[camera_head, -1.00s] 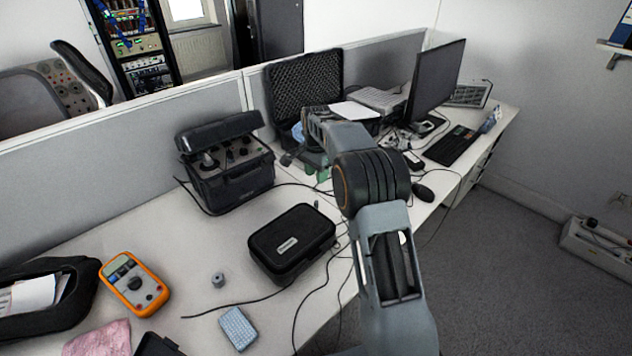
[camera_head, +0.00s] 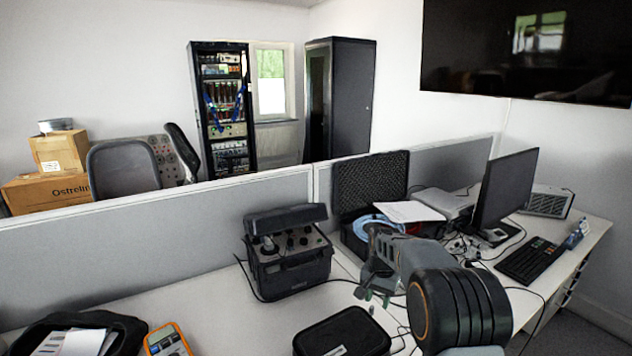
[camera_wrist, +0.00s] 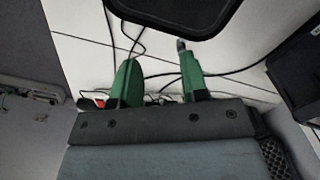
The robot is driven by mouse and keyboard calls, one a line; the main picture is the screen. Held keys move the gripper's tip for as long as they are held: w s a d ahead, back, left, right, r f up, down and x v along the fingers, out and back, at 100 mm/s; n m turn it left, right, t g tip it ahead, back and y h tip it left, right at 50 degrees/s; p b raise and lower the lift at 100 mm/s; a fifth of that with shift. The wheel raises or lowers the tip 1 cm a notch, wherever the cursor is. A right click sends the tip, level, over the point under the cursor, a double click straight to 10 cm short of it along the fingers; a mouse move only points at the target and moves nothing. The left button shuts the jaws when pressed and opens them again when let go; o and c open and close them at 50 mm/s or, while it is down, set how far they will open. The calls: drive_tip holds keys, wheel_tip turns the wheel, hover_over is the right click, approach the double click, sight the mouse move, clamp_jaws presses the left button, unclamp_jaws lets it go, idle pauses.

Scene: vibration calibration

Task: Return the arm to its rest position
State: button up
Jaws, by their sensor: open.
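My arm (camera_head: 450,295) reaches from the lower right over the desk, its large dark joint nearest the camera. My gripper (camera_head: 374,296) hangs at the arm's far end, in front of the open foam-lined case. In the wrist view my gripper (camera_wrist: 156,56) shows two green fingers spread apart, with nothing between them. Below the fingers are the white desk top and dark cables. The lower part of my arm is cut off by the frame's bottom edge.
A black closed case (camera_head: 345,335) lies left of my arm. A black equipment box (camera_head: 288,258) stands behind it. The foam-lined case (camera_head: 370,185), monitor (camera_head: 503,188) and keyboard (camera_head: 530,260) are farther back. A partition (camera_head: 170,235) runs behind the desk. Cables lie near my gripper.

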drive_tip(key=s+r+n+t+p, duration=0.1)
drive_tip(key=s+r, duration=0.4)
drive_tip(key=s, duration=0.8)
drive_tip(key=s+a+r+n+t+p, duration=0.1)
drive_tip(key=s+r+n+t, duration=0.2)
drive_tip(key=s, duration=1)
wheel_tip(320, 180, up, 2)
drive_tip(key=n, duration=0.2)
drive_tip(key=shift+s+a+r+n, duration=0.25)
drive_tip(key=shift+s+n, duration=0.05)
idle(0.8)
